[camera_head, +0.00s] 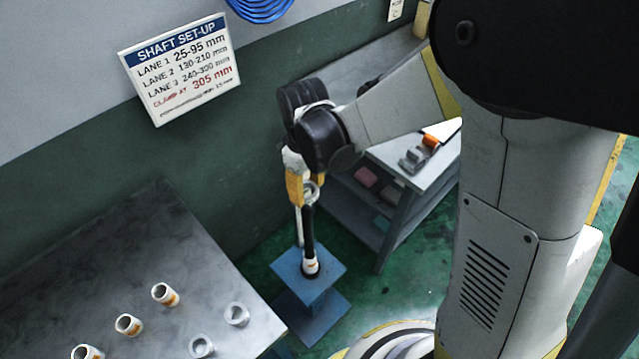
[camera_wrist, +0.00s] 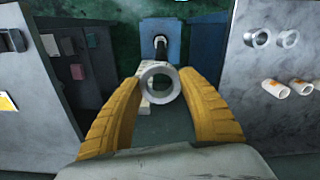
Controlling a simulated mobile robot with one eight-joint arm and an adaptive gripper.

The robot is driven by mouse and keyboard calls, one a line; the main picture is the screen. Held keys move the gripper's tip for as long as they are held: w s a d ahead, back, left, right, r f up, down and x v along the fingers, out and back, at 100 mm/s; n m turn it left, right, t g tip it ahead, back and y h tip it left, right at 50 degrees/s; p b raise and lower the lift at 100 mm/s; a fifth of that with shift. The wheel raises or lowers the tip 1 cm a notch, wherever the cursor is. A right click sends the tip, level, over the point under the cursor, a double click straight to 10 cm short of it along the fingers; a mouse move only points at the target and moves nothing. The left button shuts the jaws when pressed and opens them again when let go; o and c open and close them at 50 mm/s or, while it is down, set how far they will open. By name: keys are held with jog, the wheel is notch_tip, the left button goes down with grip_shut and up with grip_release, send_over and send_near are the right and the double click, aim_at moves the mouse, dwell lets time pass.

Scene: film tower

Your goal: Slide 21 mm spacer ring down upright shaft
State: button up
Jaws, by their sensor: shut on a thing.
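My gripper (camera_head: 303,188) is shut on a pale grey spacer ring (camera_wrist: 160,84); in the wrist view its two yellow fingers grip the ring from both sides. The ring also shows in the head view (camera_head: 313,190), near the top of the dark upright shaft (camera_head: 308,232). The shaft stands on a blue stand (camera_head: 318,310), with a white, orange-banded spacer (camera_head: 311,267) around its foot. In the wrist view the shaft (camera_wrist: 160,48) shows beyond the ring's upper edge. I cannot tell whether the ring is around the shaft's tip or just off it.
A grey metal table (camera_head: 175,240) at the left bears several orange-banded white spacers (camera_head: 165,294) and two loose grey rings (camera_head: 237,313). A grey shelf bench (camera_head: 415,180) stands behind the stand. A sign (camera_head: 181,66) reading "Shaft set-up" hangs on the wall.

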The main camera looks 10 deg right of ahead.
aim_at(307, 207)
jog(key=shift+a+f+b, duration=0.25)
jog(key=shift+f+b, duration=0.25)
jog(key=shift+f, duration=0.2)
jog(key=shift+f+b, duration=3.3)
jog(key=shift+f, duration=0.8)
jog(key=o, duration=1.2)
jog(key=shift+r, duration=0.15)
notch_tip(307, 207, up, 12)
jog(key=shift+s+f, duration=0.1)
